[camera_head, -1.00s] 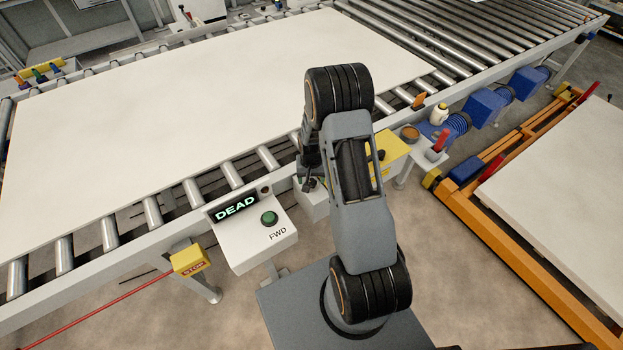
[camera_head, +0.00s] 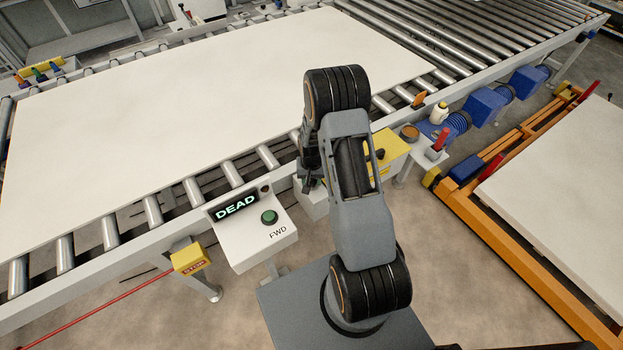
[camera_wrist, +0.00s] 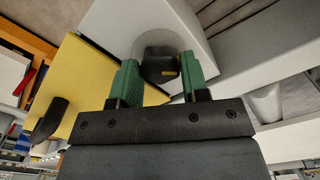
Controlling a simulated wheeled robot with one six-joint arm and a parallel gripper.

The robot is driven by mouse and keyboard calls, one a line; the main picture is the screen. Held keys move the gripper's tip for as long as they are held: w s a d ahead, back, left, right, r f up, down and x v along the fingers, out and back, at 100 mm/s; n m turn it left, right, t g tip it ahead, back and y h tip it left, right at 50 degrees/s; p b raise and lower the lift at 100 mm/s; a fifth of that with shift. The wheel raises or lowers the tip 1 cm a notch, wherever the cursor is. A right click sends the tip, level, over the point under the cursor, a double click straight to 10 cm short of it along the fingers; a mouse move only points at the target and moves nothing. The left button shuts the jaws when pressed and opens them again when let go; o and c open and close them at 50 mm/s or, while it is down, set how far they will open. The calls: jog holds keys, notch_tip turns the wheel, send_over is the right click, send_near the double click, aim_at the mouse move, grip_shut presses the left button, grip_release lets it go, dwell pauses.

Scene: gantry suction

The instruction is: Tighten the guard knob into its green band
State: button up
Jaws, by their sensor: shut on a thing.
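In the wrist view my gripper (camera_wrist: 160,80) has its two green-padded fingers on either side of a dark round knob (camera_wrist: 160,67), shut on it. The knob has a small orange mark on its face. A greyish round disc (camera_wrist: 160,38) shows behind the knob, against a pale grey housing (camera_wrist: 110,20). I cannot make out a green band around the knob. In the head view my gripper (camera_head: 310,185) is partly hidden by my arm, and the knob is hidden there.
A yellow cover (camera_wrist: 85,75) with a black handle (camera_wrist: 48,120) lies left of the fingers in the wrist view. A large white board (camera_head: 200,100) lies on the rollers.

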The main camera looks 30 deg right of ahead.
aim_at(311, 180)
jog(key=shift+f+m+b, duration=0.2)
jog(key=shift+m+b, duration=0.1)
jog(key=shift+b, duration=0.2)
jog(key=shift+c, duration=0.3)
jog(key=shift+m+b, duration=0.4)
jog(key=shift+b, duration=0.1)
jog(key=shift+r+m, duration=0.2)
jog(key=shift+m, duration=0.2)
jog(key=o, duration=0.9)
notch_tip(311, 180, up, 14)
jog(key=shift+f+b, duration=0.1)
jog(key=shift+b, duration=0.8)
